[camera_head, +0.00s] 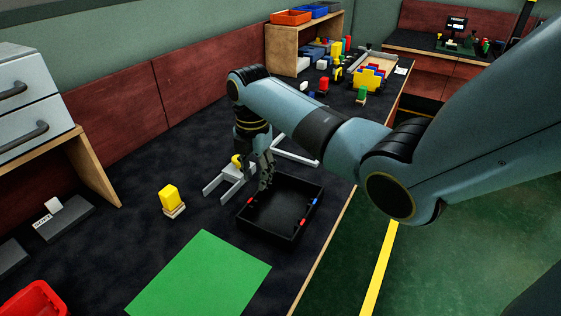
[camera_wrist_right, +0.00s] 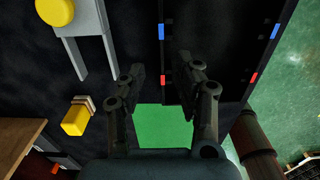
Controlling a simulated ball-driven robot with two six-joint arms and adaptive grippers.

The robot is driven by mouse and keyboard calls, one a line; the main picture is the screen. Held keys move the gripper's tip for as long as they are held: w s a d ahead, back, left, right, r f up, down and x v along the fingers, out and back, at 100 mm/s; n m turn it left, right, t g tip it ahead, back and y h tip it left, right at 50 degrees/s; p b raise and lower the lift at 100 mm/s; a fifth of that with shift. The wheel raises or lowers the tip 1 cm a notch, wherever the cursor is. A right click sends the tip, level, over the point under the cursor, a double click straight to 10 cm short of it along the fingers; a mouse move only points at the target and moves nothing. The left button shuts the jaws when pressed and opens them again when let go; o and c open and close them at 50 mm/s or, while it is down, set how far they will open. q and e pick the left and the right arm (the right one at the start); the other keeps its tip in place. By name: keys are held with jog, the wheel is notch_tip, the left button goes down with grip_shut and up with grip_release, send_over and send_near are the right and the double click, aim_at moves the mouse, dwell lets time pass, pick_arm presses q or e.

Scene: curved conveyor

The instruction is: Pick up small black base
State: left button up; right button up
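A black open tray (camera_head: 265,231) with small red and blue marks on its rim lies on the dark table. It also shows in the wrist view (camera_wrist_right: 220,85). I cannot tell for sure which item is the small black base. My right gripper (camera_head: 265,180) points down by the tray's far left edge. In the wrist view my right gripper (camera_wrist_right: 160,72) has its two fingers apart, with nothing visible held between them; the tray's left edge shows behind them. My left gripper is in neither view.
A grey forked fixture (camera_head: 230,181) with a yellow knob stands left of the tray. A yellow block (camera_head: 169,196) on a small base stands farther left. A green mat (camera_head: 200,277) lies in front. Several coloured parts and a wooden shelf (camera_head: 286,48) are at the back.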

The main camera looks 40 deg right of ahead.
aim_at(258, 191)
jog(key=shift+f, duration=0.4)
notch_tip(258, 191, down, 5)
jog(key=shift+s+a+f+b, duration=0.1)
jog(key=shift+s+b, duration=0.05)
jog(key=shift+b, duration=0.15)
jog(key=shift+c, duration=0.4)
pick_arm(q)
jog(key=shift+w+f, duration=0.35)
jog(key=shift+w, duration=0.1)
pick_arm(e)
grip_shut()
